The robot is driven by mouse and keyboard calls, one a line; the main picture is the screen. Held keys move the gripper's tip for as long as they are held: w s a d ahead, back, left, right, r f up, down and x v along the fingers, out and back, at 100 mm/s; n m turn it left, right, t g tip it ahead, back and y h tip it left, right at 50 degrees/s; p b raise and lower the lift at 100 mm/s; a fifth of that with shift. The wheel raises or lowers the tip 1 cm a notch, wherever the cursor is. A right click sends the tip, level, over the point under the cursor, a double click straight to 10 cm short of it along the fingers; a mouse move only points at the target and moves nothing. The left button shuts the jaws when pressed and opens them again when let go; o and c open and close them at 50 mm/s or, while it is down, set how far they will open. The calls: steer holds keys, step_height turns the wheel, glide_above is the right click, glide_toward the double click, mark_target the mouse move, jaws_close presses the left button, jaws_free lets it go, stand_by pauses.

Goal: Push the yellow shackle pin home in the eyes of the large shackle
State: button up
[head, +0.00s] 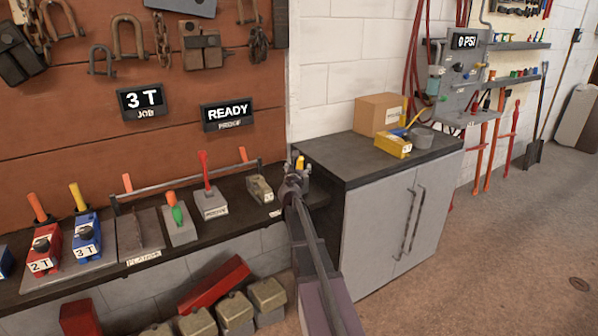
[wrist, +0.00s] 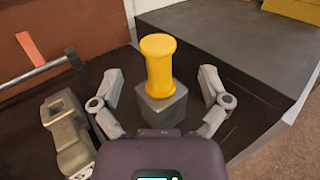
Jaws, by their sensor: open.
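A yellow spool-shaped pin (wrist: 158,66) stands upright in or on a grey block (wrist: 161,104) in the wrist view. My gripper (wrist: 160,78) is open, with one finger on each side of the pin and block, apart from both. In the head view the yellow pin top (head: 300,163) shows just beyond my gripper (head: 296,178), at the right end of the dark bench. The pin's lower end is hidden. No shackle eyes show clearly around it. A larger shackle (head: 130,38) and a smaller shackle (head: 103,60) hang on the wall board.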

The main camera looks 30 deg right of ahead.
mark_target(298, 162)
steer(key=shift+x, duration=2.6)
steer(key=shift+a, duration=0.1)
jaws_close()
